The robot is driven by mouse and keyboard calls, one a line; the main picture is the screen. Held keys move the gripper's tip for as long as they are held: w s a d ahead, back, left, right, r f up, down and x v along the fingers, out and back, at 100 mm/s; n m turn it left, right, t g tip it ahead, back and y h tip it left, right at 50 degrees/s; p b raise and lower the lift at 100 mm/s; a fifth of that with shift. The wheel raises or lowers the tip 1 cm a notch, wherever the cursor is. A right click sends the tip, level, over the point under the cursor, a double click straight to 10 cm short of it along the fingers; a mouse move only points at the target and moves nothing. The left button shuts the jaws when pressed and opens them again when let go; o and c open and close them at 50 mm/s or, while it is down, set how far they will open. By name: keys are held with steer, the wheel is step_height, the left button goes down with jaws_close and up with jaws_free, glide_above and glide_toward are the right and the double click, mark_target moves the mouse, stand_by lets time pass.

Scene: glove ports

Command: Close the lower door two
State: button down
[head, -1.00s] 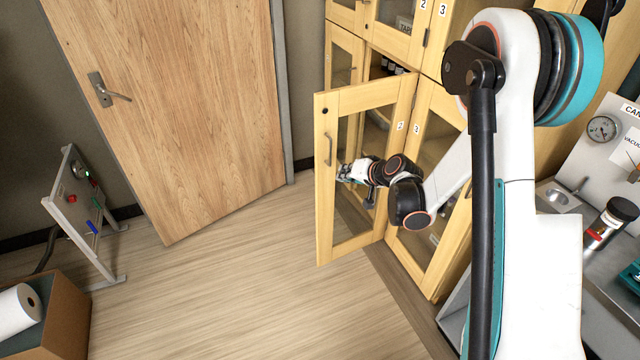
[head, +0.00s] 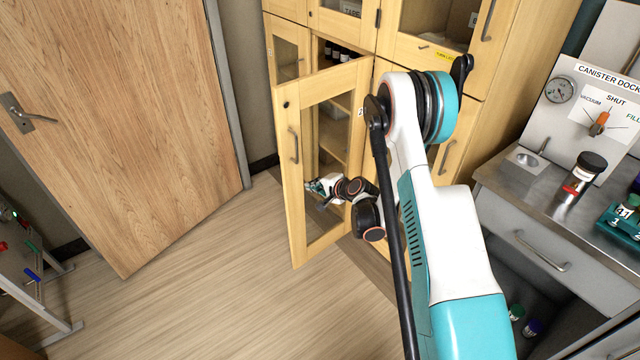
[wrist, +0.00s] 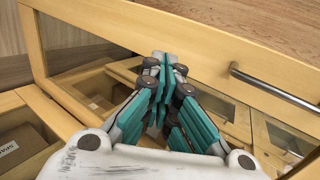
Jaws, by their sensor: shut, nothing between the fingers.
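Lower door two (head: 294,215) is a wooden-framed glass door on the cabinet. It stands wide open, swung out into the room. Its metal handle (head: 294,145) is on the stile away from the cabinet. My gripper (head: 312,186) is at the door's handle side, overlapping the lower part of the glass pane. In the wrist view my gripper (wrist: 162,65) is shut and empty, its tips close to the door frame (wrist: 200,45). The handle (wrist: 275,85) is to the right of the fingers. I cannot tell whether the fingertips touch the door.
A grey counter (head: 530,180) with a canister (head: 585,172) stands to the right of the cabinet. The floor (head: 200,290) in front of the open door is clear. A stand (head: 40,290) is at lower left.

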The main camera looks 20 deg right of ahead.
mark_target(297, 178)
steer(key=x, duration=0.2)
steer(key=b+x, duration=0.1)
steer(key=x, duration=0.1)
steer(key=b+x, duration=0.1)
steer(key=x, duration=0.1)
steer(key=shift+w+a+r, duration=0.15)
steer(key=shift+w+r, duration=0.05)
steer(key=shift+r, duration=0.05)
steer(key=shift+w+a+r+b, duration=0.1)
steer(key=shift+w+a+b, duration=0.1)
steer(key=shift+w, duration=0.2)
steer(key=shift+w+a+r+b, duration=0.1)
steer(key=shift+w+b, duration=0.05)
steer(key=shift+w, duration=0.25)
